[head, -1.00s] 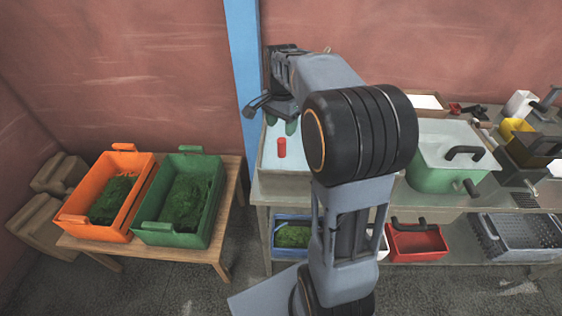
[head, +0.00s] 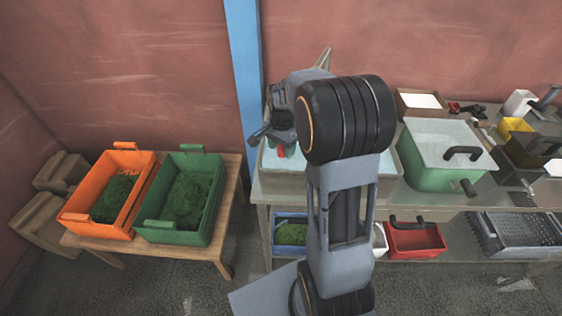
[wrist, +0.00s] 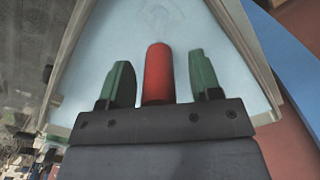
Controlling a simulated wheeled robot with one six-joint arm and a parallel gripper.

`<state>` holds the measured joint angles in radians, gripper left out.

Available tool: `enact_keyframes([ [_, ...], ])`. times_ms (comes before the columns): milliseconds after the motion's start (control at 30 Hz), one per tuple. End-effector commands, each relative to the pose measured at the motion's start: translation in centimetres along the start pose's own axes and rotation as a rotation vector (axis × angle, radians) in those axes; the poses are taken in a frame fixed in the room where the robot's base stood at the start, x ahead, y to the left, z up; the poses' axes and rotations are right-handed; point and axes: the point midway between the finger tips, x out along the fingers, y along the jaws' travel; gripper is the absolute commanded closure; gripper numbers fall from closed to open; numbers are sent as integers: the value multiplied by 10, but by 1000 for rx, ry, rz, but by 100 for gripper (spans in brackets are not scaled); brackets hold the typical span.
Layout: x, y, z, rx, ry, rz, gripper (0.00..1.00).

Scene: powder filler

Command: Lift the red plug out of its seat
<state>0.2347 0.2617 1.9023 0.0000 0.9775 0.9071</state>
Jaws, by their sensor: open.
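The red plug (wrist: 158,72) stands in the light-blue basin (wrist: 110,50) of a tray-like sink. In the wrist view it lies between the two green fingers of my gripper (wrist: 160,84), with a gap on each side. The gripper is open and does not touch the plug. In the head view only a small part of the plug (head: 281,152) shows below my gripper (head: 272,138); my wrist hides the rest. The basin (head: 285,183) is partly covered by my arm.
A green lidded box (head: 435,165) stands right of my arm on the bench. A blue post (head: 243,80) rises close to the left of my gripper. An orange crate (head: 100,200) and a green crate (head: 180,205) stand on a wooden table at left.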

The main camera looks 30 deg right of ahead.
Motion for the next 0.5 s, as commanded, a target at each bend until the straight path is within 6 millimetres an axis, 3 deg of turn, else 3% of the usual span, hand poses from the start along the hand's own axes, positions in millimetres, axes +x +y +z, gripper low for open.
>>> enact_keyframes([
  [133,0,0,0,0,0,0,43],
  [500,0,0,0,0,0,0,78],
])
